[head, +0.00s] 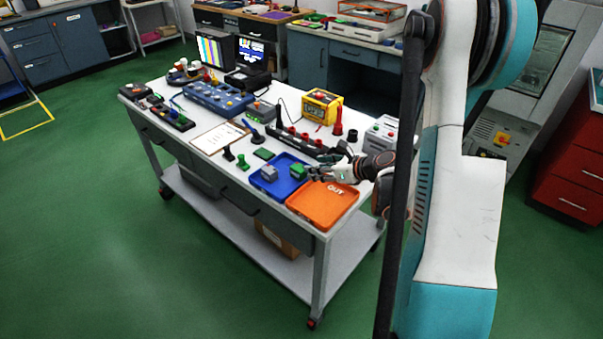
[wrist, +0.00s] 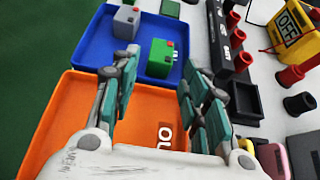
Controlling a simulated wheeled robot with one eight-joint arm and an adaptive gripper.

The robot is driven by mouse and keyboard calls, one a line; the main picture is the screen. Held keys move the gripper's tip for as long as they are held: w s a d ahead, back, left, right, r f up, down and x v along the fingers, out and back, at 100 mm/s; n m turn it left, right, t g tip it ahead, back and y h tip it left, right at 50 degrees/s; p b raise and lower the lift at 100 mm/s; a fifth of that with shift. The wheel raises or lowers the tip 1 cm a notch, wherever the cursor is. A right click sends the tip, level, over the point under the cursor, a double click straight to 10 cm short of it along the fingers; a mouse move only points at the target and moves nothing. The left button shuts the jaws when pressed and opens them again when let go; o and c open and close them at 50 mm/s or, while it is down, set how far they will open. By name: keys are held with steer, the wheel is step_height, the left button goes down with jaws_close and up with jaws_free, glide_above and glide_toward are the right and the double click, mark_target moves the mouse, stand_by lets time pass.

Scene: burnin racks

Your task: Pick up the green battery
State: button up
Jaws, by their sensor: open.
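The green battery (wrist: 160,58) sits in the blue tray (wrist: 92,48), near its right side, with a red terminal on top. The green battery also shows in the head view (head: 298,171). A grey battery (wrist: 127,22) stands in the same tray, to its left and farther back; it shows in the head view too (head: 269,173). My gripper (wrist: 157,70) is open and empty in the wrist view, with its fingers spread above the border of the orange and blue trays, the green battery ahead between them. In the head view my gripper (head: 312,173) is just right of the green battery.
The orange tray (head: 322,222) marked OUT lies beside the blue tray, under my gripper. A black rack with red sockets (head: 300,140) stands behind the trays.

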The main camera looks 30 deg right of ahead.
mark_target(299, 167)
steer(key=b+x, duration=0.1)
steer(key=x, duration=0.4)
steer(key=b+x, duration=0.2)
steer(key=x, duration=0.3)
steer(key=shift+w+d+f, duration=0.1)
steer(key=shift+w+f, duration=0.05)
steer(key=shift+w, duration=0.05)
steer(key=c, duration=1)
